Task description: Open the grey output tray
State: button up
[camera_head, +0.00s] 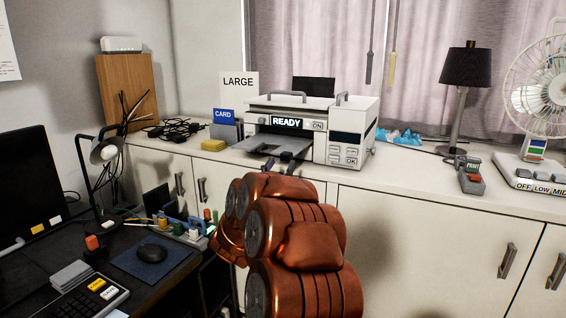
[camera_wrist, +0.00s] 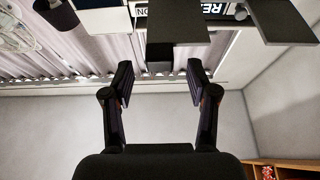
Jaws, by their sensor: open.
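The grey output tray (camera_head: 270,144) juts from the front of the white printer (camera_head: 350,118), below its READY display, over the counter's front edge. My gripper (camera_head: 270,164) is just below and in front of the tray in the head view, mostly hidden behind my copper arm. In the wrist view, which is upside down, my gripper (camera_wrist: 159,82) has its two fingers spread apart with nothing held between them. A dark grey slab (camera_wrist: 178,24), likely part of the tray, lies just beyond the fingertips. I cannot tell whether they touch it.
A CARD box (camera_head: 224,130) and a yellow block (camera_head: 213,145) stand left of the printer. A lamp (camera_head: 464,80), a red-button device (camera_head: 470,175) and a fan (camera_head: 540,90) are to the right. A desk with a mouse (camera_head: 152,252) is at lower left.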

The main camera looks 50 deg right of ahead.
jog(key=v, duration=0.9)
jog(key=shift+a, duration=0.2)
jog(key=shift+f, duration=0.15)
